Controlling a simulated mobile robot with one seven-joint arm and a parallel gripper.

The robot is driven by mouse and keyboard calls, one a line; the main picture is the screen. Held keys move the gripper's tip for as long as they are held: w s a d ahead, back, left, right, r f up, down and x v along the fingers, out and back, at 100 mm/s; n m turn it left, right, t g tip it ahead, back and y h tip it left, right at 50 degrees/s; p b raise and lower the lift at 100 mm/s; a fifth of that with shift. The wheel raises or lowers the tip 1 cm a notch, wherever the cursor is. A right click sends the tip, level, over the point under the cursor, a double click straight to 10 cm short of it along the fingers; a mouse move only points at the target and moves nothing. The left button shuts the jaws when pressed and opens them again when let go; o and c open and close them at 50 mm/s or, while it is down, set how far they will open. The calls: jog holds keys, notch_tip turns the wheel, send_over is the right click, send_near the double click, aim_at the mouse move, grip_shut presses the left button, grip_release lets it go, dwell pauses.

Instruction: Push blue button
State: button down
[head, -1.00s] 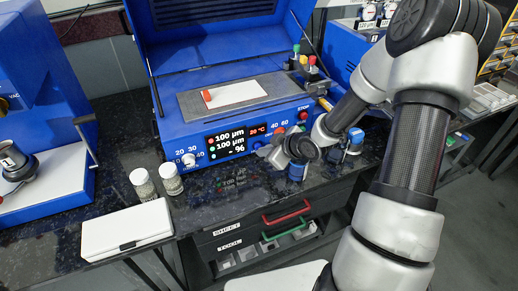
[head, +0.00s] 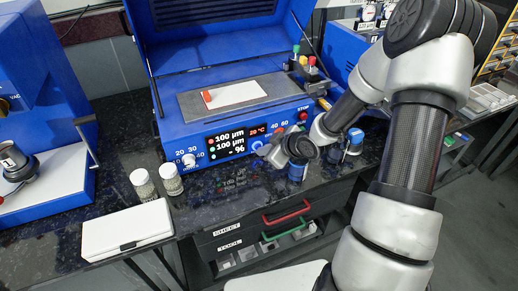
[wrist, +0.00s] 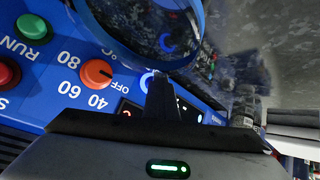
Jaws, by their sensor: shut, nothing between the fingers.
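The blue button (head: 257,145) is a glowing blue ring on the front panel of the blue machine, right of the display, in the head view. In the wrist view a small lit arc of it (wrist: 146,82) shows beside the tip of my gripper (wrist: 160,78); the finger hides the rest. My gripper (head: 265,151) is shut and empty, its tip close in front of the button. I cannot tell whether it touches. A blue ring in the dark round surface in the wrist view looks like a reflection.
An orange dial (wrist: 97,72), a green button (wrist: 32,27) and a red button (wrist: 8,74) are on the same panel. A blue-rimmed round thing (wrist: 198,20) is close to the wrist camera. Two jars (head: 142,184) and a white case (head: 125,230) stand on the left counter.

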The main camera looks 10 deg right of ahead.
jog(key=shift+w+r, duration=0.1)
jog(key=shift+w, duration=0.1)
jog(key=shift+s, duration=0.3)
dwell(0.3)
jog(key=shift+s+d, duration=0.2)
jog(key=shift+s, duration=0.8)
jog(key=shift+s+d, duration=0.15)
jog(key=shift+s, duration=0.9)
jog(key=shift+s+d, duration=0.2)
jog(key=shift+s, duration=0.8)
